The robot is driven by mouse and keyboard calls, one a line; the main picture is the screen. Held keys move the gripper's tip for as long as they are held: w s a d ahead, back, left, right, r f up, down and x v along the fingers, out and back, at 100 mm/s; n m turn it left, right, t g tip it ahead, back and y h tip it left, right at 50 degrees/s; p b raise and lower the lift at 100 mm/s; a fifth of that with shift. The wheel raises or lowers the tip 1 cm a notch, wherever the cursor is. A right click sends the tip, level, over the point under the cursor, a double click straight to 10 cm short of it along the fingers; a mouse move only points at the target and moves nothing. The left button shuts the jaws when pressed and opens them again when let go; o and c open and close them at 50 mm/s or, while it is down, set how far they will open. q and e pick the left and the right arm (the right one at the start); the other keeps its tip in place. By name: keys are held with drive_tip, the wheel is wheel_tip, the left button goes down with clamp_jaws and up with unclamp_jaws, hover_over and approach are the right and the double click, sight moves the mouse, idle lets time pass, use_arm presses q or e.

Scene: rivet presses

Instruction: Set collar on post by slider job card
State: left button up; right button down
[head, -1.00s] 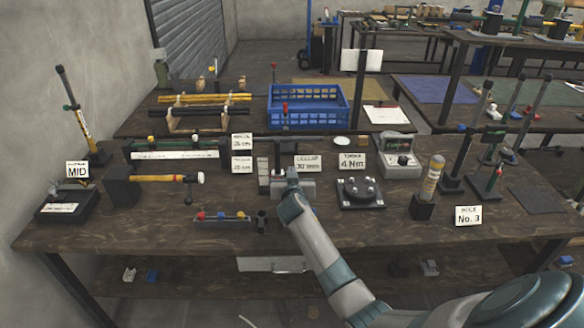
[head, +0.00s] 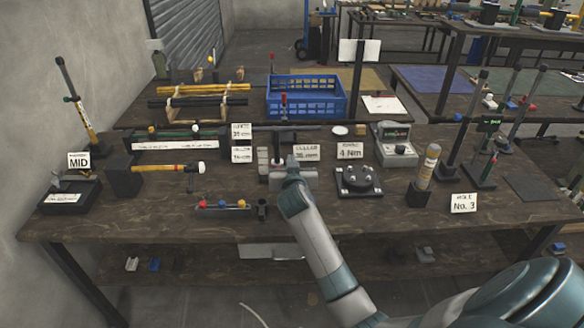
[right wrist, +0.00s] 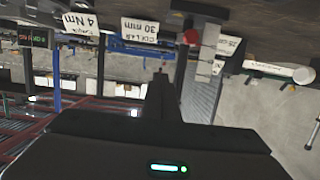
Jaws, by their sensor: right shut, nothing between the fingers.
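The collar card (head: 306,152) stands behind the station at the bench's middle; it also shows in the right wrist view (right wrist: 139,31), where it reads COLLAR 30 mm. A dark post (head: 278,145) rises from a grey base (head: 305,180) left of this card. I cannot make out the collar or slider clearly. My left gripper is not in view.
A hammer-like tool (head: 175,169) rests on a black block at left. A small rack (head: 222,205) with coloured knobs is near the front. A blue crate (head: 305,97) stands behind.

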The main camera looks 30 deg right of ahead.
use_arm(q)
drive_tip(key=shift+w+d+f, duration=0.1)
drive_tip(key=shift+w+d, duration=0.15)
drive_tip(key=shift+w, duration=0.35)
use_arm(e)
drive_tip(key=v, duration=0.2)
drive_tip(key=shift+s+a+r, duration=0.1)
drive_tip(key=shift+s+a, duration=0.1)
drive_tip(key=shift+s, duration=0.1)
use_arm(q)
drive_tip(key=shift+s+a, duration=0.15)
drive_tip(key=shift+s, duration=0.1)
